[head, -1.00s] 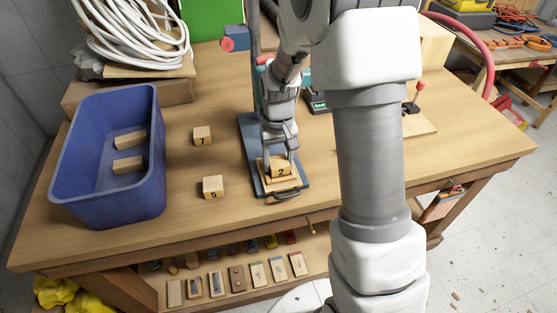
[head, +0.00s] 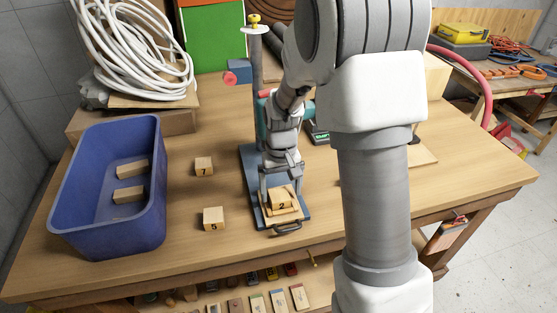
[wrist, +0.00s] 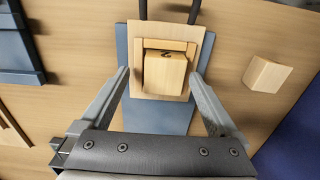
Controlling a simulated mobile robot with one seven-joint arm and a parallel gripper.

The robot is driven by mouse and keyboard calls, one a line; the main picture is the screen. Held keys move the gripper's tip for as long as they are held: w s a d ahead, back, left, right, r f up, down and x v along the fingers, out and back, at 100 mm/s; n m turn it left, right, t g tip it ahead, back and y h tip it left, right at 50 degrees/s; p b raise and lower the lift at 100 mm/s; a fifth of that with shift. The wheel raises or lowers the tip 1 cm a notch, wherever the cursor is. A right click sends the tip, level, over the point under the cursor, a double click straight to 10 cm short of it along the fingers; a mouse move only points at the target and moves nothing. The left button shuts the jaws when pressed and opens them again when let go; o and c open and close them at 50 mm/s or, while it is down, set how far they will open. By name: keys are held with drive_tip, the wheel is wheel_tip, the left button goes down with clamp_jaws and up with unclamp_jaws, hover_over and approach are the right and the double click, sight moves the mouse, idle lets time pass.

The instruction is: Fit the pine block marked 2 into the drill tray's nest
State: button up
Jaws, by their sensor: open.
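The pine block marked 2 (head: 281,201) lies in the nest of the drill tray (head: 284,220), at the front of the drill stand's blue base. In the wrist view the block (wrist: 165,75) is within the nest's raised rim (wrist: 166,44) and looks slightly turned and tilted. I cannot tell whether it is fully seated. My gripper (head: 281,186) is open above the tray. In the wrist view its fingers (wrist: 160,82) stand on either side of the block, with gaps between them and it. The nest's floor is hidden under the block.
Block 7 (head: 204,167) and block 5 (head: 213,218) lie on the bench (head: 185,235) left of the tray. A blue bin (head: 148,220) at the left holds two blocks. The drill column (head: 256,75) rises behind the tray. Bare bench lies around the loose blocks.

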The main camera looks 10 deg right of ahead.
sight(279, 196)
wheel_tip(279, 196, up, 16)
drive_tip(key=shift+a+r+p, duration=0.2)
drive_tip(key=shift+a+p, duration=0.2)
drive_tip(key=s+r+t, duration=0.2)
drive_tip(key=s+r, duration=0.1)
drive_tip(key=s, duration=0.7)
drive_tip(key=s+r+t, duration=0.3)
drive_tip(key=s, duration=0.7)
drive_tip(key=shift+s+d+t, duration=0.15)
drive_tip(key=shift+d+t, duration=0.05)
drive_tip(key=shift+t, duration=0.1)
drive_tip(key=shift+c, duration=0.2)
